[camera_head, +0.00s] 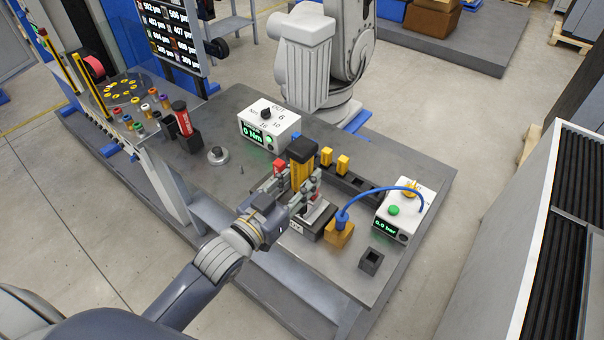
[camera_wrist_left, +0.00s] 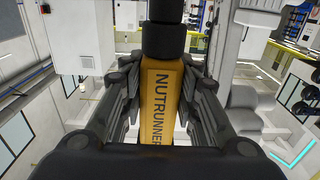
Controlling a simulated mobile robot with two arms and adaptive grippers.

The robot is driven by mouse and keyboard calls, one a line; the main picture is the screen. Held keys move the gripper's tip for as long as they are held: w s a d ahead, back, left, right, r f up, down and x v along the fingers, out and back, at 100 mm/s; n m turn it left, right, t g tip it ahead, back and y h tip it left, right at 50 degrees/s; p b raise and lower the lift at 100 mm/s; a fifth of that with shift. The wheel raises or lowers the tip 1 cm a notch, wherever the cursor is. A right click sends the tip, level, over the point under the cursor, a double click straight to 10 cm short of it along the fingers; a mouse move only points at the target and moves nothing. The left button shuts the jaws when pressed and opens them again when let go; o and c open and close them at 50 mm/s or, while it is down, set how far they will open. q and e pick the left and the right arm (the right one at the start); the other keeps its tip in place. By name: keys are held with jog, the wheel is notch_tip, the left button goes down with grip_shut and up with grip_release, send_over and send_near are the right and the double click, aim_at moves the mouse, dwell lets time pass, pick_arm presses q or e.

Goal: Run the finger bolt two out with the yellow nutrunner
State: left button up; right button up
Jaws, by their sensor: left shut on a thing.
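The yellow nutrunner (camera_head: 301,172) with a black top stands roughly upright between the fingers of my left gripper (camera_head: 304,189), above the middle of the bench. In the left wrist view the nutrunner (camera_wrist_left: 160,92) fills the space between both fingers, its lettering facing the camera. My left gripper is shut on it. Below it is a dark and light metal fixture (camera_head: 314,214), partly covered by the gripper. The finger bolts and the nutrunner's lower tip are hidden or too small to tell. My right gripper is not in view.
A white torque box (camera_head: 269,122) reading 0 Nm stands behind. A white pressure box (camera_head: 399,213) reading 0.0 bar stands right, by a blue hose (camera_head: 379,190) and orange block (camera_head: 339,233). Yellow-topped pieces (camera_head: 342,163) sit in a dark rack. A black holder (camera_head: 371,261) is front right.

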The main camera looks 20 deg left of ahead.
pick_arm(q)
jog(key=shift+s+d+r, duration=0.25)
jog(key=shift+s+r, duration=0.3)
jog(key=shift+s, duration=0.35)
jog(key=shift+s+d+r, duration=0.25)
jog(key=shift+s+r, duration=0.3)
jog(key=shift+s, duration=0.35)
jog(key=shift+f, duration=0.1)
jog(key=s+a+f+n+t+y+b, duration=0.1)
jog(key=a+f+n+y+b, duration=0.3)
jog(key=f+b, duration=0.8)
jog(key=shift+s+a+y+b, duration=0.45)
jog(key=shift+a+y+b, duration=0.15)
jog(key=shift+y+b, duration=0.6)
